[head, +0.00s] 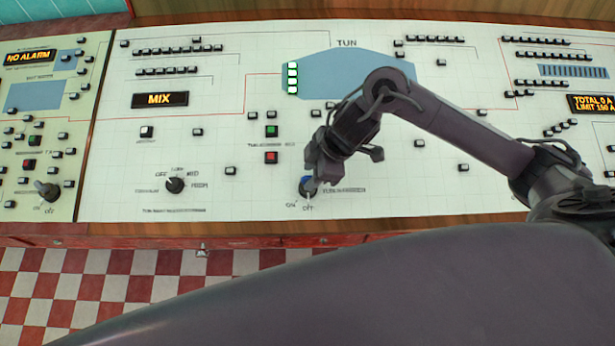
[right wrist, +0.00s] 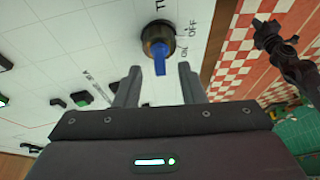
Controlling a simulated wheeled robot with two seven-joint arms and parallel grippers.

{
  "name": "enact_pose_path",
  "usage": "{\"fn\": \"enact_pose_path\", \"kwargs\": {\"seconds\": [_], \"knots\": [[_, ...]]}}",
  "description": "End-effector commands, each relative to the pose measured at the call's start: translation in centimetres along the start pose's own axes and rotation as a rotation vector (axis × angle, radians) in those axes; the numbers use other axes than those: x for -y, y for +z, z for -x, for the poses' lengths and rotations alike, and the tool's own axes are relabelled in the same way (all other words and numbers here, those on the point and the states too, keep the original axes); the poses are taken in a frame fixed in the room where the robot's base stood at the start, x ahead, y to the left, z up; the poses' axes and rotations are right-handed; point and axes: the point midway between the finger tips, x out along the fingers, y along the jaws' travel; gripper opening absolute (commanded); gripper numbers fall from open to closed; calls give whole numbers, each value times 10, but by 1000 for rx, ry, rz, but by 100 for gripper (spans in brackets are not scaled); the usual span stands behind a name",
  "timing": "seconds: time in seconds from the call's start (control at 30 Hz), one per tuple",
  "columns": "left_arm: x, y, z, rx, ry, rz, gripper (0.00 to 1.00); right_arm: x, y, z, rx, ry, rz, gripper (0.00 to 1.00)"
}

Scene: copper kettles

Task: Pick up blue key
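The blue key (head: 307,183) sits in a round dark switch on the white control panel, beside ON and OFF labels. In the right wrist view the blue key (right wrist: 159,56) stands out from its brass-and-black switch (right wrist: 157,36). My right gripper (head: 312,178) is over the switch and partly covers it in the head view. In the right wrist view my right gripper (right wrist: 159,80) is open, with the key lined up between and just beyond its two fingertips. A dark jointed arm end (right wrist: 284,48), apparently my left, shows at the upper right; its finger state is unclear.
A black rotary knob (head: 175,185) and a red button (head: 271,157) are on the panel to the left. A green button (head: 271,131) is above the red one. The panel's wooden front edge (head: 150,231) is close below the key. Checkered floor (head: 90,285) lies in front.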

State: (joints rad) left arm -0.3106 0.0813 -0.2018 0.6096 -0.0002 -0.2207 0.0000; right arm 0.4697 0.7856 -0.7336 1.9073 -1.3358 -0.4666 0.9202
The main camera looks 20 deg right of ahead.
Motion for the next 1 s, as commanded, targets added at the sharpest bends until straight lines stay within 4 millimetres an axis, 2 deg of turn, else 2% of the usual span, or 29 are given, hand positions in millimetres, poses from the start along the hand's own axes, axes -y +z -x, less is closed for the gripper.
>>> {"fn": "enact_pose_path", "kwargs": {"seconds": [0.17,0.3,0.43,0.7,1.0], "knots": [[1,-15,2,-21,-2,0,0,0,0,-21,0,0,-1,36],[2,-23,2,-34,-2,1,0,0,0,-24,0,3,0,36],[1,-23,2,-33,-2,1,0,0,0,-24,0,2,0,36],[1,-17,2,-25,-1,2,0,0,0,-23,0,2,0,1],[1,-14,2,-20,-1,3,0,0,0,-24,1,1,0,0]]}}
